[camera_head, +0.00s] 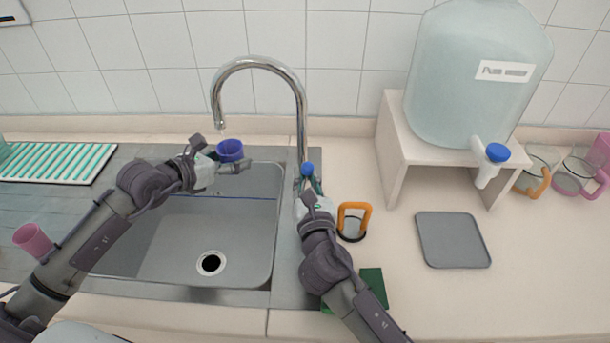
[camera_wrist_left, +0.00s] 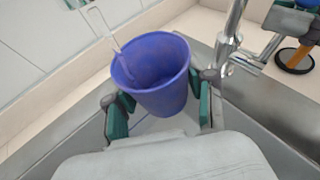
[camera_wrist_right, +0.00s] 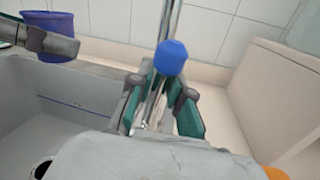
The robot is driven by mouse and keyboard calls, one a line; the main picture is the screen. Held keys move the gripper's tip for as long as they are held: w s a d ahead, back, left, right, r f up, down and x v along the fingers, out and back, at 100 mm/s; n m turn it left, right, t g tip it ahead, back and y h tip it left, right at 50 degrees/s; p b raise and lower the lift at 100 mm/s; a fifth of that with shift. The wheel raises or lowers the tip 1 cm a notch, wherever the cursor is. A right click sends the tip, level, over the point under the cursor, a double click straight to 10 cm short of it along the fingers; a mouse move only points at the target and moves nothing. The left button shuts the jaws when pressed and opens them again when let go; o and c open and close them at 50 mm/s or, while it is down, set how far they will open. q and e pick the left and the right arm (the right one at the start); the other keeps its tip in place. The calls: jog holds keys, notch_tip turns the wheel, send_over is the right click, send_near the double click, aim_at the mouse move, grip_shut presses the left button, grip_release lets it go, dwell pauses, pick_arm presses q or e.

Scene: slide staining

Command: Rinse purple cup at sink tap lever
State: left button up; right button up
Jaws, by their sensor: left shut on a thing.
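The purple cup (camera_head: 230,149) is upright, opening up, just under the tap spout (camera_head: 217,122) above the sink's back edge. My left gripper (camera_head: 224,157) is shut on it; the left wrist view shows the cup (camera_wrist_left: 152,80) between both fingers. A thin pale strip reaches into the cup there; I cannot tell if it is water. The tap lever with its blue knob (camera_head: 307,169) is at the tap's base. My right gripper (camera_wrist_right: 160,108) is open, with its fingers on either side of the lever below the blue knob (camera_wrist_right: 171,57).
The steel sink (camera_head: 210,225) has a drain on its floor. A pink cup (camera_head: 33,240) is at the left. An orange-handled object (camera_head: 353,220) stands close right of my right gripper. A water jug (camera_head: 470,80) sits on a stand; a grey tray (camera_head: 453,240) lies in front.

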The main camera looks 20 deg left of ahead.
jog(key=shift+o, duration=1.2)
jog(key=v, duration=1.2)
jog(key=shift+f, duration=0.1)
